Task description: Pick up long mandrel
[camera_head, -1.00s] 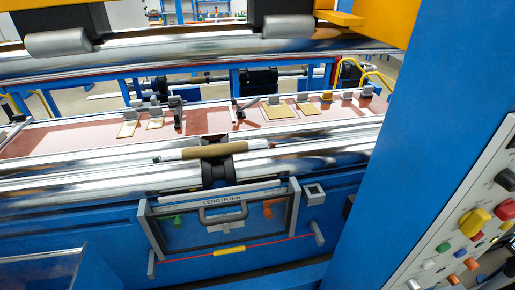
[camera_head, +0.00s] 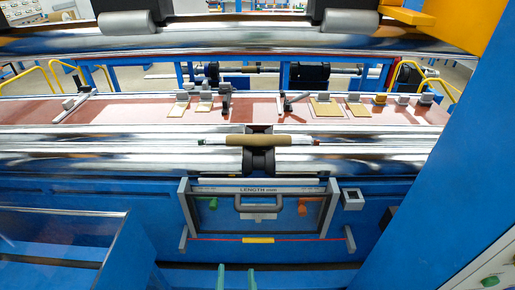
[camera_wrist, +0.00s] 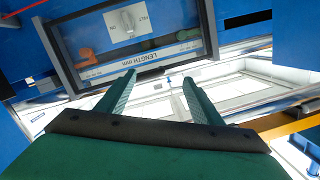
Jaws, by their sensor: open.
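A thin rod with a tan sleeve (camera_head: 258,140) lies level across a black support block (camera_head: 260,160), between the shiny rollers. Behind the pink bench, a long metal shaft with dark blocks (camera_head: 308,74) runs left to right. I cannot tell for certain which of these is the long mandrel. My gripper (camera_wrist: 159,77) is open and empty in the wrist view, with two green fingers near the LENGTH panel. Its fingertips show at the bottom edge of the head view (camera_head: 236,277), below and apart from the tan-sleeved rod. No mandrel is clear in the wrist view.
The framed LENGTH panel (camera_head: 259,211) has a grey handle, with a red bar and yellow grip below it. Small clamps and tan plates (camera_head: 325,107) line the pink bench (camera_head: 140,110). A blue column (camera_head: 440,190) stands at right. A clear-topped blue box (camera_head: 60,240) stands at left.

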